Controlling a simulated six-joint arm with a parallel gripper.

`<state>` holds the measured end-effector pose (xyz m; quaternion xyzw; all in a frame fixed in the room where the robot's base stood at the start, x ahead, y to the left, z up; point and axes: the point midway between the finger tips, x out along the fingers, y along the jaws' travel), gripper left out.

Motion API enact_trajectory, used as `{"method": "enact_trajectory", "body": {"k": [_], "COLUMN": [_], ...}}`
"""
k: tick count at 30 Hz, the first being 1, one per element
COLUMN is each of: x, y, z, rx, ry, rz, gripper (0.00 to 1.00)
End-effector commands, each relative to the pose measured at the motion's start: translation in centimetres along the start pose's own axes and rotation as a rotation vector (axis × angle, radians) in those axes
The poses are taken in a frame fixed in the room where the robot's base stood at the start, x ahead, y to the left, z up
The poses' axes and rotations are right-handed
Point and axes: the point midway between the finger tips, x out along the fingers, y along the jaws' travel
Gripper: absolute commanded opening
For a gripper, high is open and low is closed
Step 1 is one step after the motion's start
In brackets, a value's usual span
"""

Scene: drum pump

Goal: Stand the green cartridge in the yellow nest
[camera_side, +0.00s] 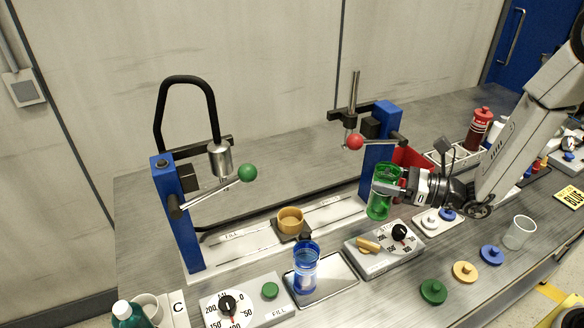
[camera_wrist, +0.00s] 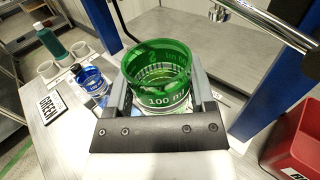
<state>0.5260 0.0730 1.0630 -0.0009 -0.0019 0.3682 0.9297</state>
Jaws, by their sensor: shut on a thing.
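The green cartridge (camera_side: 381,205) is a clear green cylinder. My gripper (camera_side: 388,188) is shut around it and holds it roughly upright, in front of the right blue post. In the wrist view the cartridge (camera_wrist: 160,78) sits between both fingers, its open rim facing the camera, with "100 ml" marked on its side. The yellow nest (camera_side: 290,219) is a short round cup on a dark square base on the rail, left of the cartridge and apart from it. It looks empty. I cannot make out the nest in the wrist view.
A blue cartridge (camera_side: 306,270) stands on a tray in front of the nest. The left press has a green-knobbed lever (camera_side: 247,173); the right one has a red knob (camera_side: 355,142). A dial box (camera_side: 385,248) lies below my gripper. A red bin (camera_wrist: 296,150) is close by.

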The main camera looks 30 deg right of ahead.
Motion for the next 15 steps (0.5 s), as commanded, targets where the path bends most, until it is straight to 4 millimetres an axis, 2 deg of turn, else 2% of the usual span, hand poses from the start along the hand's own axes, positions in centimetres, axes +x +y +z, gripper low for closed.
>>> {"method": "enact_trajectory", "body": {"k": [5, 15], "x": [2.9, 7.5], "y": [2.7, 11.4], "z": [1.7, 5.1], "rx": [0.004, 0.008], "ry": [-0.006, -0.009], "rz": [0.075, 0.366], "gripper": [0.0, 0.0]}}
